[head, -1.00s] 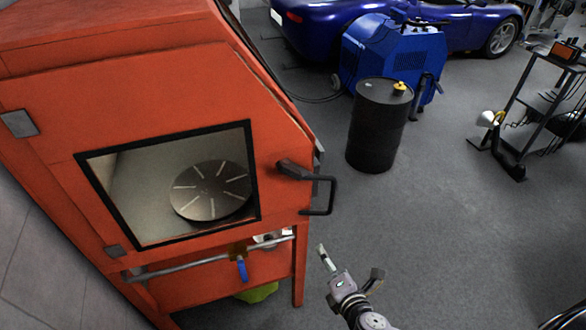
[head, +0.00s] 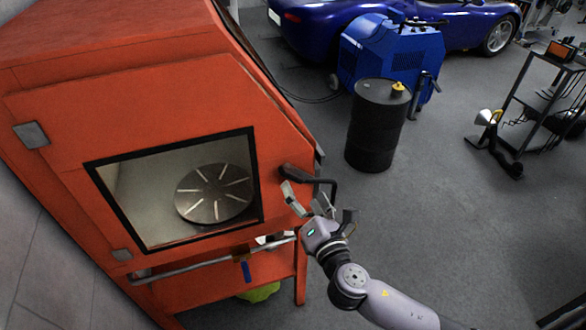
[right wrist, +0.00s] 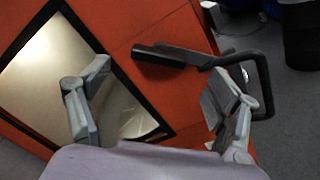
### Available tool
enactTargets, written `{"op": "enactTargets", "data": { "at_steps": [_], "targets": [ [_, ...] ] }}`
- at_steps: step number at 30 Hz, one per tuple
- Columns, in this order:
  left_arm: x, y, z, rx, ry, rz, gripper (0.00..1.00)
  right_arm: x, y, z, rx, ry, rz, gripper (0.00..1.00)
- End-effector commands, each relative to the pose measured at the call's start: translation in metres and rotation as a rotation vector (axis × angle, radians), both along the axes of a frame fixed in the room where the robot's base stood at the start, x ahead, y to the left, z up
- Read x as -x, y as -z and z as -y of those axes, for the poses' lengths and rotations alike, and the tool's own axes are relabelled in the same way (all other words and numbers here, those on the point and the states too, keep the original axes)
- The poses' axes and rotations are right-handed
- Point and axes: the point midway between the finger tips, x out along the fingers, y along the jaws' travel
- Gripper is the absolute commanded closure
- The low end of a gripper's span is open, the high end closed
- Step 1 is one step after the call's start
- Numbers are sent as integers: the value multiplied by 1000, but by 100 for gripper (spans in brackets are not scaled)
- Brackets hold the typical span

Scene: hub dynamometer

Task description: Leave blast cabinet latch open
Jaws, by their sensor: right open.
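The orange blast cabinet (head: 55,150) fills the left of the head view. Its windowed door looks flush with the front. The dark latch (head: 290,173) sits at the door's right edge, with a bent black bar reaching out to the right. My right gripper (head: 318,206) is open just below the latch, its fingers spread. In the right wrist view the latch (right wrist: 160,56) lies beyond the fingertips of the open gripper (right wrist: 157,83), apparently apart from them. The right finger overlaps part of the black bar in the picture. My left gripper is not in view.
A black drum (head: 376,130) stands right of the cabinet, before a blue machine (head: 370,60) and a blue car (head: 460,25). A pipe with a blue-handled valve (head: 246,270) runs below the door.

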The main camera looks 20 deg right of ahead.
Motion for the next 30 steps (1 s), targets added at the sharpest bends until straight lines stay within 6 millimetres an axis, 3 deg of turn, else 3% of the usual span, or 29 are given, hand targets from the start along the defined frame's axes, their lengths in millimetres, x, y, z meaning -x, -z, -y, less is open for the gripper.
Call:
{"op": "enactTargets", "data": {
  "at_steps": [6, 12, 24, 30],
  "targets": [
    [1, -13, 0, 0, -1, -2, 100, -45, -3, -1, 1, 1, 1, 17],
    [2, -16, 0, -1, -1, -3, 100, -68, 0, -2, 0, 1, -1, 17],
    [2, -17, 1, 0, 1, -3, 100, -75, 1, -3, -1, -1, -2, 17],
    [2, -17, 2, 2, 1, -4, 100, -75, 1, -3, -1, 0, -1, 31]
  ]
}}
